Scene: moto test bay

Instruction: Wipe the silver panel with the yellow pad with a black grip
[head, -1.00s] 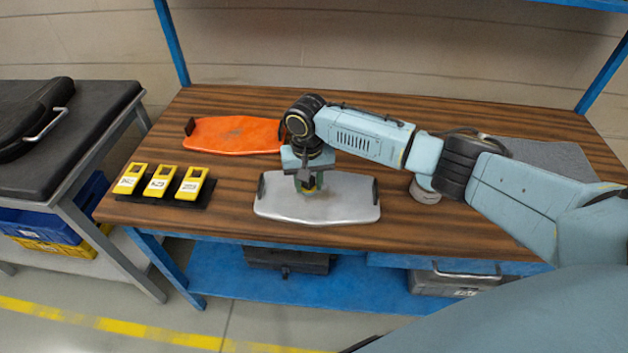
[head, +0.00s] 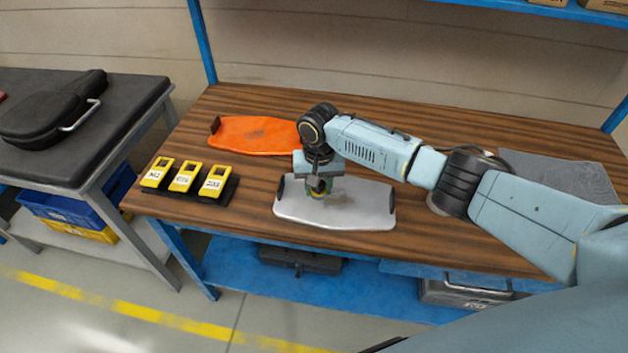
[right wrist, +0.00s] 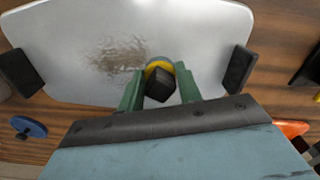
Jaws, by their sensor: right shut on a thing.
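The silver panel (head: 355,207) lies flat on the wooden bench, with black blocks at its two ends. In the right wrist view the panel (right wrist: 200,35) has a brown smudge (right wrist: 118,57) near its middle. My right gripper (head: 319,190) is over the left half of the panel, pointing down. In the right wrist view its green fingers (right wrist: 158,92) are shut on the black grip of the yellow pad (right wrist: 158,67). The pad is beside the smudge and looks to be at the panel surface; contact is hidden. My left gripper is not in view.
An orange panel (head: 255,134) lies behind the silver one. Yellow labelled devices (head: 184,178) stand in a black holder at the left. A grey mat (head: 560,176) lies at the right. A side table (head: 110,140) with a black case stands left.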

